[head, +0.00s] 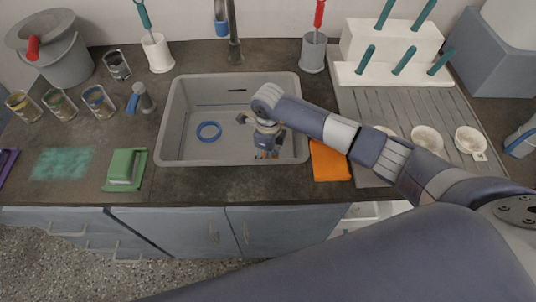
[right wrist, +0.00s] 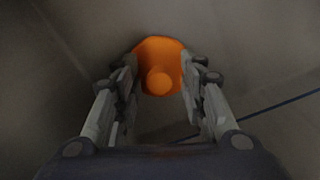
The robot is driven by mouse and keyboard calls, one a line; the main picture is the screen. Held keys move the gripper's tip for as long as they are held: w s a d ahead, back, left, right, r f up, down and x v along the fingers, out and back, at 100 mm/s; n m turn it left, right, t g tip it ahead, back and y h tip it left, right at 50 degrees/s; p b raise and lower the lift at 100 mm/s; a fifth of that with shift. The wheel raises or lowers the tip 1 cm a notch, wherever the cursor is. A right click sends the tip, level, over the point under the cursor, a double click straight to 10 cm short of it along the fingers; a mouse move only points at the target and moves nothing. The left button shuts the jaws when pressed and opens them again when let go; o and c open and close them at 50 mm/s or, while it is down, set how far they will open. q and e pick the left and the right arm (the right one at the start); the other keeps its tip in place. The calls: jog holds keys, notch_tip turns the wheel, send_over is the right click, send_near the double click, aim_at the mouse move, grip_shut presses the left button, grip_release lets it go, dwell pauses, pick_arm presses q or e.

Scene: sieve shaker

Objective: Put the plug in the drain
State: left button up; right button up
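The grey sink (head: 176,105) is set into the dark counter. A blue ring (head: 198,132) lies on its floor left of centre; I cannot tell for sure whether it marks the drain. My right gripper (head: 268,153) is inside the sink near its right front side, pointing down. In the right wrist view the orange plug (right wrist: 160,52), with a round knob, lies beyond the fingertips. My right gripper (right wrist: 160,82) is open, one finger on each side of the knob with gaps visible. In the head view the plug is mostly hidden by the gripper. My left gripper is not in view.
The faucet (head: 233,30) stands behind the sink. A blue-handled tool (head: 143,98) stands near the left rim. The sink's left half is free apart from the ring.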

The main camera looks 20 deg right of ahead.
notch_tip(320, 180, up, 12)
jog(key=shift+r+b, duration=0.15)
jog(key=shift+b, duration=0.15)
dwell(0.3)
